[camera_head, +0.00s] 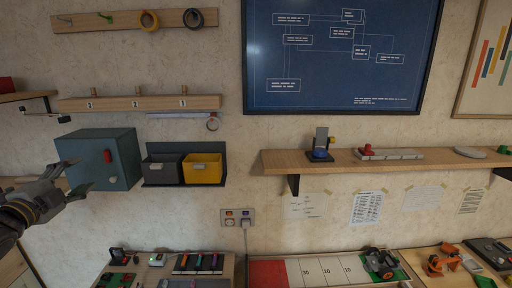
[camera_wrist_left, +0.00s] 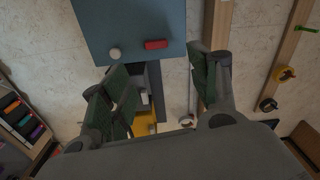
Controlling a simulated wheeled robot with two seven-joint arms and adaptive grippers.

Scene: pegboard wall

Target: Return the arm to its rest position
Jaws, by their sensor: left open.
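My left gripper (camera_head: 78,180) comes in from the left edge in the head view, just left of and in front of the blue-grey wall cabinet (camera_head: 119,178). In the left wrist view my left gripper (camera_wrist_left: 165,80) has its two green-padded fingers spread wide, with nothing between them. The cabinet looks closed. My right gripper does not show.
A dark bin and a yellow bin (camera_head: 203,174) hang right of the cabinet. Above is a wooden rail with hooks (camera_head: 140,103). A wooden shelf (camera_head: 335,168) is at the right. A worktable with coloured tools (camera_head: 200,262) lies below. The wall between the bins and shelf is mostly clear.

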